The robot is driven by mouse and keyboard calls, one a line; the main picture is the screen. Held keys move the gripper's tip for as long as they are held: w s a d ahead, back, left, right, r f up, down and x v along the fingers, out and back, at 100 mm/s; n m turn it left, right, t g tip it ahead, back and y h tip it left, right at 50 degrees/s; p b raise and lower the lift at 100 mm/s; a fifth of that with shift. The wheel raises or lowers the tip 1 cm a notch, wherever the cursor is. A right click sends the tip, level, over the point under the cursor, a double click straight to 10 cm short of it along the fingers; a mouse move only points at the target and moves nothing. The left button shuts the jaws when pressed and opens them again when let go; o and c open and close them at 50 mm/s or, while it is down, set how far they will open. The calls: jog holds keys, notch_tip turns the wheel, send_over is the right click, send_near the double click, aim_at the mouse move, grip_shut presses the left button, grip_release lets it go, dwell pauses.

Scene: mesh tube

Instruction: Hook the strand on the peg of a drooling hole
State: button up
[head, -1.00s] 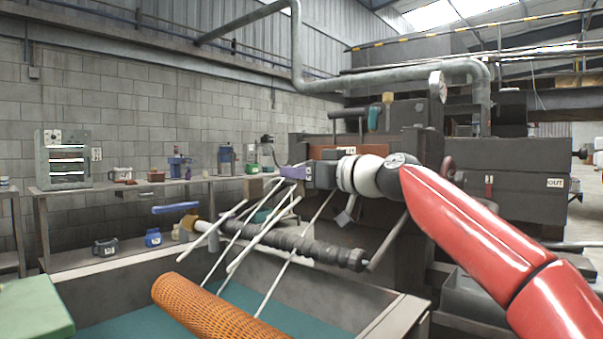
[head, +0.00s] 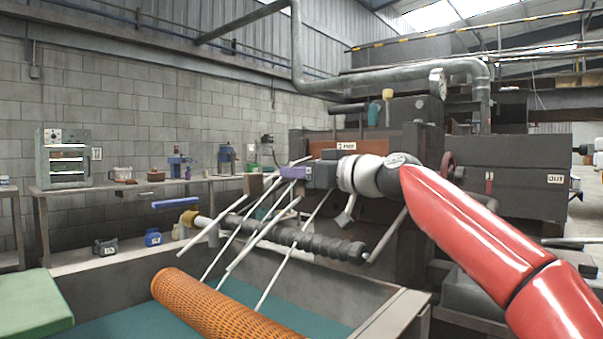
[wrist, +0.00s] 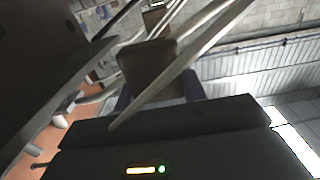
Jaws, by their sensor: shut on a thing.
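My gripper (head: 288,173), with purple fingers, is raised among pale strands beside the dark machine. In the wrist view, its purple fingers (wrist: 192,87) stand on both sides of a brown block (wrist: 150,65), and it appears shut on it. The brown block (head: 257,184) also shows left of the fingers in the head view. A pale strand (wrist: 190,65) crosses in front of the block in the wrist view. Several strands (head: 262,240) slope down to the left in the head view. I cannot make out the peg or the hole, nor whether a strand touches the fingers.
An orange mesh tube (head: 215,312) lies over the teal-floored trough at the front. A dark ribbed shaft (head: 320,243) runs behind the strands. A trough wall (head: 395,315) rises at right. A back bench (head: 120,187) holds small items. The dark machine (head: 400,150) stands close behind my gripper.

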jog(key=shift+f+b, duration=0.45)
jog(key=shift+b, duration=0.05)
dwell(0.3)
jog(key=o, duration=1.1)
jog(key=shift+c, duration=0.2)
jog(key=shift+r, duration=0.1)
